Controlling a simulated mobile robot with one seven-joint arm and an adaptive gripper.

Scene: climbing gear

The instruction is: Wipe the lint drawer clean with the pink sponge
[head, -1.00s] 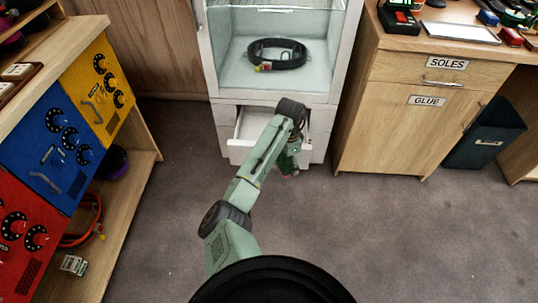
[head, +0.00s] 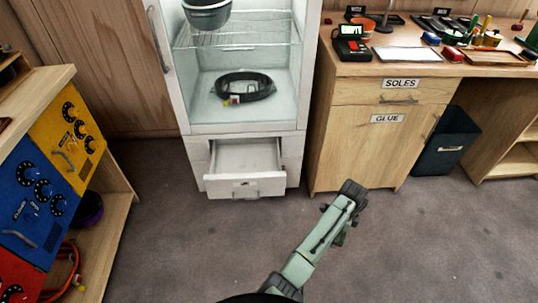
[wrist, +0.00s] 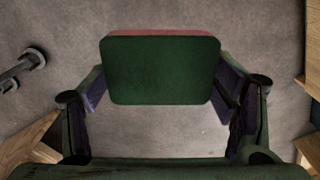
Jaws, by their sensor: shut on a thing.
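The lint drawer (head: 240,157) is pulled out at the bottom of the white cabinet in the head view. Its inside looks pale, and any lint is too small to make out. My gripper (wrist: 160,82) is shut on the pink sponge (wrist: 160,33). In the wrist view the sponge shows a dark green face and a thin pink edge, between the two fingers. In the head view my arm's end is over the floor, right of the drawer and apart from it. The arm mostly hides the gripper and sponge there.
The white cabinet (head: 160,50) stands open, with a black coiled belt (head: 245,87) inside and a dark pot (head: 207,14) above. A wooden desk (head: 365,150) is at right, with a dark bin (head: 445,140). A coloured panel shelf (head: 120,215) is at left. Floor before the drawer is clear.

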